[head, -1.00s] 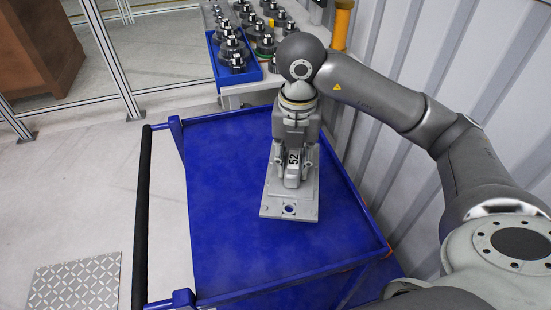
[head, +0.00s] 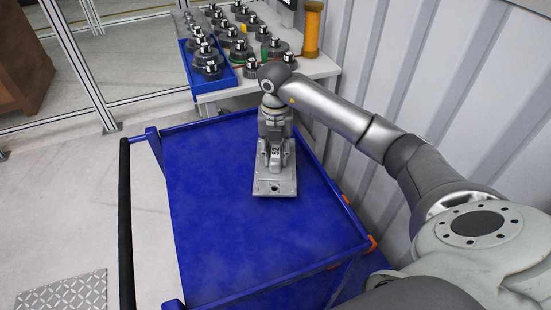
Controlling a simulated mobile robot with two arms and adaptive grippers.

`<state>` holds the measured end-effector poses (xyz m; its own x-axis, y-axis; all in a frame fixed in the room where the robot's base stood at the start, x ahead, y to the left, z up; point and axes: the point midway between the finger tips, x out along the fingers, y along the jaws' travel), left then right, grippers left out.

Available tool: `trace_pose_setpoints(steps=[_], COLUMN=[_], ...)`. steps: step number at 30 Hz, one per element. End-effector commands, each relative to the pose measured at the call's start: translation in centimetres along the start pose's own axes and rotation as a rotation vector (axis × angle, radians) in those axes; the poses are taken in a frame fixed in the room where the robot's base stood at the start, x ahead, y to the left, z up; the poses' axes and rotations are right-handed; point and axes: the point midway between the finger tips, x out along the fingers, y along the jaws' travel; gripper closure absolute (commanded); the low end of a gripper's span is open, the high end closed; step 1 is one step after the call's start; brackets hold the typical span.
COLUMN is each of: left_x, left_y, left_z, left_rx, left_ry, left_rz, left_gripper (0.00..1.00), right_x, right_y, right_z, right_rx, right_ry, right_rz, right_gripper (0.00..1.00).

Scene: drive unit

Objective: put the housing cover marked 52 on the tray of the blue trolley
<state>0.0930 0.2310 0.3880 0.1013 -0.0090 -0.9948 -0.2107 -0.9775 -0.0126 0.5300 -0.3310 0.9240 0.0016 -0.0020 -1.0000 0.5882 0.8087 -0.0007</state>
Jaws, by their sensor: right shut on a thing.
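The housing cover marked 52 (head: 275,186) is a grey metal plate with a raised block that carries the number. It is at the upper right part of the blue tray of the trolley (head: 215,235). My right gripper (head: 275,158) points down and is shut on the cover's raised block. The cover looks level; I cannot tell whether its underside touches the tray or hangs just above it. The rest of the tray is bare. My left gripper is not in view.
Behind the trolley a white table (head: 320,68) holds a blue bin (head: 213,72) and several dark gears with shafts. A yellow cylinder (head: 313,28) stands there too. A corrugated wall (head: 430,90) runs close along the right. The trolley's black handle (head: 125,230) is on the left.

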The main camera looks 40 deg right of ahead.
Motion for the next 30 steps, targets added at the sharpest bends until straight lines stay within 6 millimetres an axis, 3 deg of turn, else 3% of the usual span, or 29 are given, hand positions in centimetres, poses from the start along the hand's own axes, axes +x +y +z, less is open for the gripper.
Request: trace_pose_setpoints(steps=[6, 16, 17, 21, 30], left_x=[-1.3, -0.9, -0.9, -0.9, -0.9], left_y=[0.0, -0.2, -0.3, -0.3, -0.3], left_z=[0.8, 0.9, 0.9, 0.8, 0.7], left_rx=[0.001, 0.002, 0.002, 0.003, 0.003], left_ry=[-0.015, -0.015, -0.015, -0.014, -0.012], left_rz=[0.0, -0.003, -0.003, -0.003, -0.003], left_gripper=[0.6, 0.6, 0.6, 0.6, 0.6], right_x=[2.5, 3.0, 3.1, 3.0, 3.0], right_y=[0.0, 0.0, 0.0, 0.0, 0.0], right_z=[-0.2, -0.1, -0.2, -0.2, -0.2], right_rx=[0.0, -0.001, -0.001, -0.001, -0.001], right_ry=[0.003, 0.001, 0.003, 0.003, 0.003], right_rz=[0.0, 0.0, -0.001, -0.001, -0.001], right_gripper=[1.0, 1.0, 0.71, 0.53, 0.5])
